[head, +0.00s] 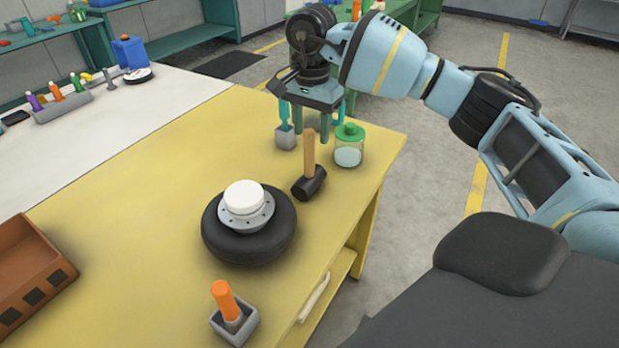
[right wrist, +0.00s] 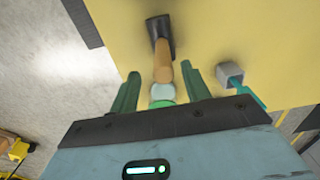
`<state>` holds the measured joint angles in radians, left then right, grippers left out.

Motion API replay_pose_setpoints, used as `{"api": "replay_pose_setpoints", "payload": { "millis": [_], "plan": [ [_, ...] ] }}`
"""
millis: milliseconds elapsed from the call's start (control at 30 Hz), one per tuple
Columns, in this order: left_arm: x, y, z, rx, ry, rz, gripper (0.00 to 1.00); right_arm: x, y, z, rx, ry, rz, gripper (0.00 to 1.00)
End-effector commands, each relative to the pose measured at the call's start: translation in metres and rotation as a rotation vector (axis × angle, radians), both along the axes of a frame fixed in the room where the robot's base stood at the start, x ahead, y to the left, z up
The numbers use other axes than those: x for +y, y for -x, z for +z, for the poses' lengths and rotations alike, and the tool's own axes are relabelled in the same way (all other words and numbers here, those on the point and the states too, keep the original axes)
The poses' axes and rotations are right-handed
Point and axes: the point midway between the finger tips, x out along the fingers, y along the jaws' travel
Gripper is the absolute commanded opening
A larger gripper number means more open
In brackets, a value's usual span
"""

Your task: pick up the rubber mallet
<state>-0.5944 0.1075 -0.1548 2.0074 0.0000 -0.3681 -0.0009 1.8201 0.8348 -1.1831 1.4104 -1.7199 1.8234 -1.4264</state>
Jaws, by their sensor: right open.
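The rubber mallet (head: 309,155) stands upright on its black head on the yellow table, its wooden handle pointing up. In the right wrist view the mallet (right wrist: 162,58) appears ahead of the fingers, its handle end showing between them. My right gripper (head: 311,136) is open and empty, its green fingers pointing down near the top of the handle. In the right wrist view the gripper (right wrist: 160,72) has its fingers apart, one each side of the handle's line; I cannot tell whether they touch it. My left gripper is not in view.
A green-lidded jar (head: 348,151) stands close right of the mallet; a grey block (head: 285,138) with a teal tool stands left. A black wheel with a white-topped hub (head: 249,232) lies in front. An orange-handled tool (head: 227,302) stands in a grey holder. The table's right edge is near.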

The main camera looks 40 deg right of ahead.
Motion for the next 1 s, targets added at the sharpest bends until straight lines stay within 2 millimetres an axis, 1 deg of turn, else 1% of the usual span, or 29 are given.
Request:
{"api": "replay_pose_setpoints", "payload": {
  "millis": [33, 200, 300, 400, 567, 600, 933, 967, 1000],
  "plan": [
    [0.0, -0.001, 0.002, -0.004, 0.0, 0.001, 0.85, 0.001, 0.0, -0.008, 0.003, 0.001, 0.001, 0.47],
    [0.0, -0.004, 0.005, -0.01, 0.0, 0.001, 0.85, 0.004, -0.002, -0.031, 0.002, 0.0, 0.0, 0.47],
    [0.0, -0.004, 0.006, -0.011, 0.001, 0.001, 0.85, 0.004, -0.002, -0.04, 0.001, -0.001, 0.0, 0.47],
    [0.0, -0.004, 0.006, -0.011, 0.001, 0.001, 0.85, 0.004, -0.002, -0.043, 0.0, -0.001, 0.0, 0.47],
    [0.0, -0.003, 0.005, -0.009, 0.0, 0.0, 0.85, 0.004, -0.002, -0.043, 0.0, 0.0, 0.0, 0.47],
    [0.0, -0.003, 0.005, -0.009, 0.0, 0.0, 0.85, 0.004, -0.002, -0.043, 0.0, 0.0, 0.0, 0.46],
    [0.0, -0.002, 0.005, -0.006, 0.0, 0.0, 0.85, 0.004, -0.002, -0.043, 0.0, 0.0, 0.0, 0.03],
    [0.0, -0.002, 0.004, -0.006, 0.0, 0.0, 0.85, 0.004, -0.002, -0.043, 0.0, 0.0, 0.0, 0.0],
    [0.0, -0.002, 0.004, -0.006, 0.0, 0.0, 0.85, 0.004, -0.002, -0.042, -0.002, -0.001, 0.0, 0.0]
  ]
}}
